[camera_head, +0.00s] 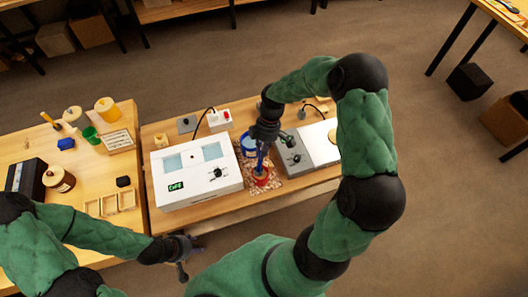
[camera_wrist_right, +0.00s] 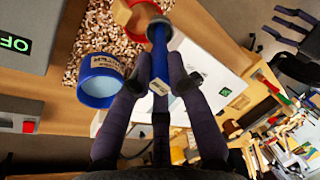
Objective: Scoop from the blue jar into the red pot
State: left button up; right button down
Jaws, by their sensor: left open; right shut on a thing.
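My right gripper (camera_head: 264,134) is shut on a blue scoop (camera_wrist_right: 160,62), which hangs downward. In the right wrist view the scoop's far end is over the red pot (camera_wrist_right: 139,14); whether it touches the pot or carries anything is hidden. The red pot also shows in the head view (camera_head: 261,180), near the bench's front edge. The blue jar (camera_wrist_right: 98,92) stands beside the pot with a pale inside; in the head view it is partly hidden behind my right gripper (camera_head: 248,141). My left gripper (camera_head: 182,258) is open and empty, low in front of the bench.
A white box with a green label (camera_head: 196,172) stands left of the jar and pot. A grey device (camera_head: 307,150) stands to their right. Brown pellets (camera_wrist_right: 92,38) lie scattered around the pot. A second table (camera_head: 90,170) at the left holds jars and small trays.

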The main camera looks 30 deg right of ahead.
jog(key=shift+s+a+r+t+h+b, duration=0.1)
jog(key=shift+s+a+t+h+b, duration=0.25)
jog(key=shift+a+h+b, duration=0.5)
jog(key=shift+h+b, duration=0.05)
jog(key=shift+b, duration=0.05)
jog(key=b, duration=0.1)
jog(key=a+t+h+b, duration=0.1)
jog(key=shift+s+r+b, duration=0.25)
jog(key=shift+s+b, duration=0.1)
jog(key=shift+a+r+h, duration=0.1)
jog(key=shift+r+h, duration=0.15)
jog(key=shift+h, duration=0.05)
jog(key=shift+r+p, duration=1.5)
jog(key=shift+r, duration=0.2)
